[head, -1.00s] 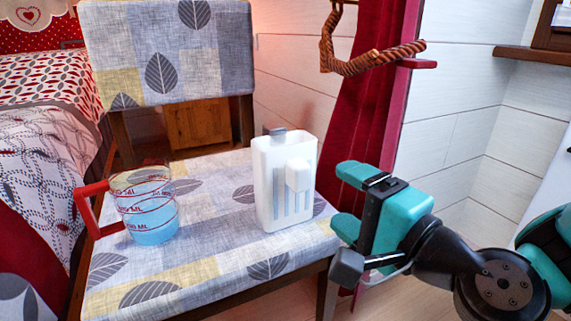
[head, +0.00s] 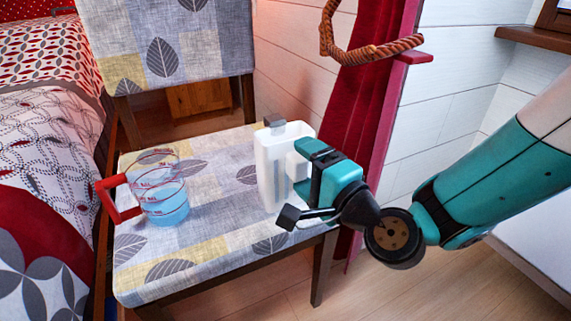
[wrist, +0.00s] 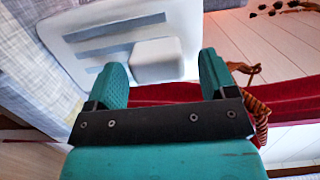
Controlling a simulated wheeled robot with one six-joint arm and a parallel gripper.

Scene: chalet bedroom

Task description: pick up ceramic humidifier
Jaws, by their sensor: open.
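The white ceramic humidifier (head: 272,170) stands upright on the chair seat, with a grey piece at its top and a boxy bump on its side. My gripper (head: 303,165) is in front of its right side and covers part of it in the head view. In the wrist view the humidifier (wrist: 105,40) fills the upper left, and its bump (wrist: 156,60) lies between and beyond the two teal fingers of my gripper (wrist: 165,75). The fingers are apart with nothing held. I cannot tell whether they touch the humidifier.
A measuring cup (head: 162,190) with blue liquid and a red handle stands left on the seat of the patterned chair (head: 205,250). The chair back rises behind. A red curtain (head: 370,120) and a rope-wrapped hook (head: 365,62) are behind my gripper.

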